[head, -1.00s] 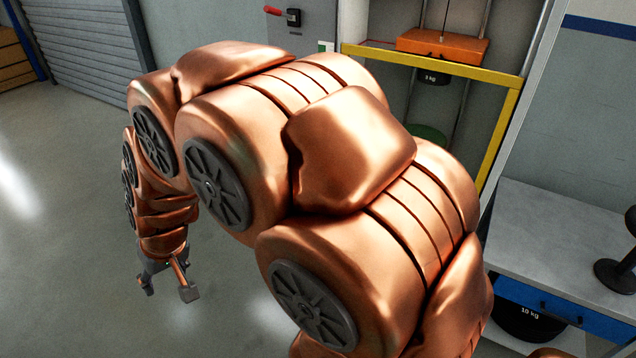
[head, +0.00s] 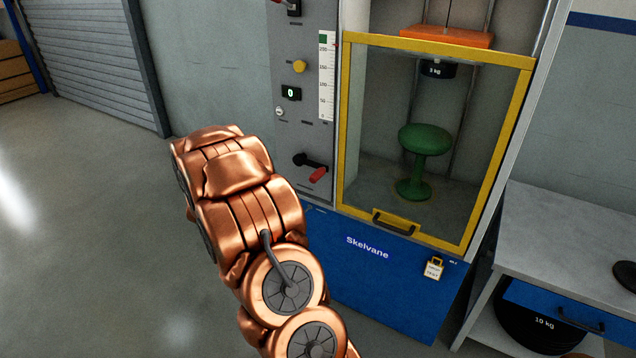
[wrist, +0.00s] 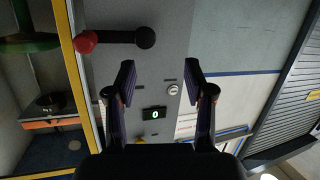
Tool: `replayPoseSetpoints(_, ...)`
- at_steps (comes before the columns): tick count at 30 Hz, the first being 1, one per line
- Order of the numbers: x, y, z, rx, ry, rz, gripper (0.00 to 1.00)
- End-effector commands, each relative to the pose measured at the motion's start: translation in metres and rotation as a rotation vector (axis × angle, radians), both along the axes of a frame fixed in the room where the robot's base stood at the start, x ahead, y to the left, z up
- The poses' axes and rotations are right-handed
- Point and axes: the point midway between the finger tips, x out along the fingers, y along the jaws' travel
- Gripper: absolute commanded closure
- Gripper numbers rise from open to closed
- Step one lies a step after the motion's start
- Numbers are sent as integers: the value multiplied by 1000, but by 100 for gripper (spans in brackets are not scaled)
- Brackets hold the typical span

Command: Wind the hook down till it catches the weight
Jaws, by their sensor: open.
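The black 1 kg weight (head: 437,69) is right under the orange block (head: 446,37), high inside the yellow-framed cabinet. Both also show upside down in the wrist view, the weight (wrist: 50,105) below the green seat. A thin cable (head: 447,14) rises from the block. I cannot make out a hook. The crank (head: 312,168) with a red grip is low on the grey panel. My gripper (wrist: 158,72) is open and empty in the wrist view, facing the panel. The red grip (wrist: 86,41) lies up and left of its fingers, apart from them. The head view hides my gripper behind my arm.
A green stool (head: 425,140) stands in the cabinet behind the yellow-framed door (head: 437,240). The panel has a yellow knob (head: 299,66), a display reading 0 (head: 291,93) and a scale (head: 327,75). A bench (head: 560,235) stands at right.

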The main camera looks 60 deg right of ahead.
Motion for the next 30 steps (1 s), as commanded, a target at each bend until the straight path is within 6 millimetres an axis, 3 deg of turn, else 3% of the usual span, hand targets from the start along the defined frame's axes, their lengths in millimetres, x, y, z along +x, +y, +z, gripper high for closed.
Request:
replayPoseSetpoints(1, -16, -16, -13, -50, 19, -55, 47)
replayPoseSetpoints(3, -35, -33, -16, -120, 38, -121, 47)
replayPoseSetpoints(10, -75, -58, -19, -254, 88, -244, 47)
replayPoseSetpoints(17, -80, -72, -18, -272, 96, -262, 47)
replayPoseSetpoints(30, -77, -124, -17, -270, 94, -261, 47)
